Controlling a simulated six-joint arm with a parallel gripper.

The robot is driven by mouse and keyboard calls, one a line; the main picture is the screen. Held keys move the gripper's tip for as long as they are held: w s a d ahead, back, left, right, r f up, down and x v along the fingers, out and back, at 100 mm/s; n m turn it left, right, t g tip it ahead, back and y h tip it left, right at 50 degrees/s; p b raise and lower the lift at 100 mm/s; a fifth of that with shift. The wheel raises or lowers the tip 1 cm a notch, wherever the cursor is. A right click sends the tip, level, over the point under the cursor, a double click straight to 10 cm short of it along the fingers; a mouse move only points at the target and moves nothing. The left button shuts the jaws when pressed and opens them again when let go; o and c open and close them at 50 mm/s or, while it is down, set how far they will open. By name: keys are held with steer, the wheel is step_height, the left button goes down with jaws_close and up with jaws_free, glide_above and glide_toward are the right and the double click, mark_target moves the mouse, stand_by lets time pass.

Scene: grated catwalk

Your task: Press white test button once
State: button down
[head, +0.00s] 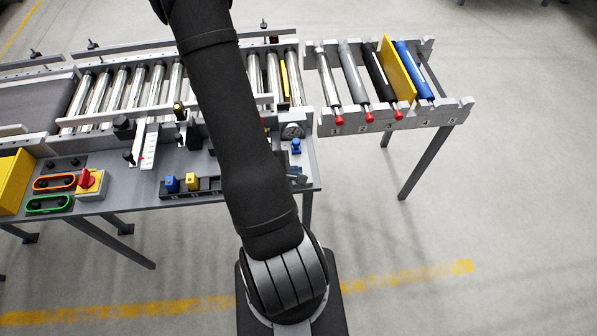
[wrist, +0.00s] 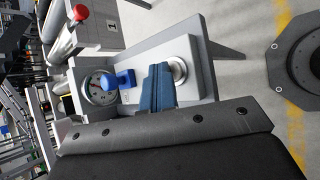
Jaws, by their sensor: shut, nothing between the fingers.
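In the wrist view a pale round button in a silver ring (wrist: 179,70) sits on the grey panel (wrist: 205,85), beside a blue knob (wrist: 118,81) and a round dial gauge (wrist: 100,88). My gripper (wrist: 158,72) is shut and empty. Its blue-grey fingers are just left of the button in the wrist view and overlap its edge. I cannot tell whether they touch it. In the head view the blue knob (head: 296,146) and gauge (head: 292,130) show at the bench's right end. My arm hides most of the gripper there, and the button cannot be made out.
A roller conveyor (head: 120,92) runs behind the bench. A rack (head: 420,115) at right holds several rollers, some with red ends. A red switch on a yellow box (head: 91,183) and blue and yellow blocks (head: 182,183) sit on the bench left of my arm.

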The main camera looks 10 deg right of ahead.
steer(key=shift+r, duration=0.95)
steer(key=shift+r, duration=2.5)
steer(key=shift+f, duration=0.15)
steer(key=shift+r, duration=2)
steer(key=shift+f, duration=0.1)
